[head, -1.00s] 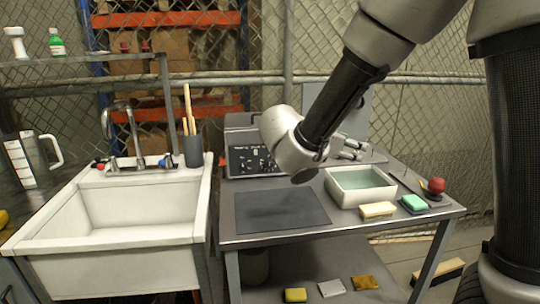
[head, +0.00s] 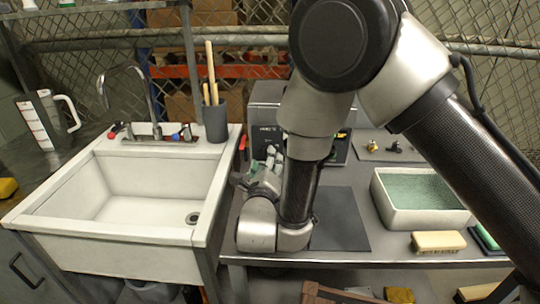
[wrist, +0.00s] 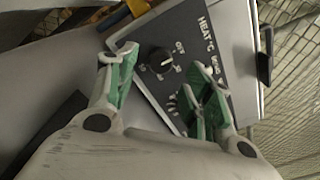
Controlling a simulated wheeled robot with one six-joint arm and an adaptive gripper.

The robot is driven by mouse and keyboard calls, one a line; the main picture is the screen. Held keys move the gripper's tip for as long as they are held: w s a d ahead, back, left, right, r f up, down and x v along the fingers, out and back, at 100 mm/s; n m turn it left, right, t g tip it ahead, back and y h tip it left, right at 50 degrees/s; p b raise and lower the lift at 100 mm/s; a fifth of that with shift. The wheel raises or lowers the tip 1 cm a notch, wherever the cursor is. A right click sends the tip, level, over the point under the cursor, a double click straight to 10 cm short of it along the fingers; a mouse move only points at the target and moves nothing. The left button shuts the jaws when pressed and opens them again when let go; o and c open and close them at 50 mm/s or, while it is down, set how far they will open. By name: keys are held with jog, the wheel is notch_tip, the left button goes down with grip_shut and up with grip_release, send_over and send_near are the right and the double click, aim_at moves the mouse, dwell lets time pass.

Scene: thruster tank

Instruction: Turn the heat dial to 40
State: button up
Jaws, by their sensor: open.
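The heat dial (wrist: 160,60) is a round black knob with a white pointer line on a dark panel (wrist: 190,45) marked "HEAT °C". An "OFF" mark and small numbers surround it. The numbers are too small to read surely, and so is the pointer's setting. My gripper (wrist: 165,92) is open, its green-padded fingers spread on either side of the dial in the wrist view, apart from it. In the head view my gripper (head: 262,168) is in front of the grey heater box (head: 266,94), and my arm hides much of the panel and the dial.
A white sink (head: 130,200) stands left of the bench. A dark mat (head: 341,220) lies under my arm. A white basin of green liquid (head: 425,218), a brush (head: 437,241) and small brass parts (head: 373,146) are to the right. A grey cup with sticks (head: 215,122) stands by the sink.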

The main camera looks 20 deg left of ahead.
jog(key=shift+x, duration=1.75)
jog(key=c, duration=1.1)
jog(key=shift+o, duration=0.2)
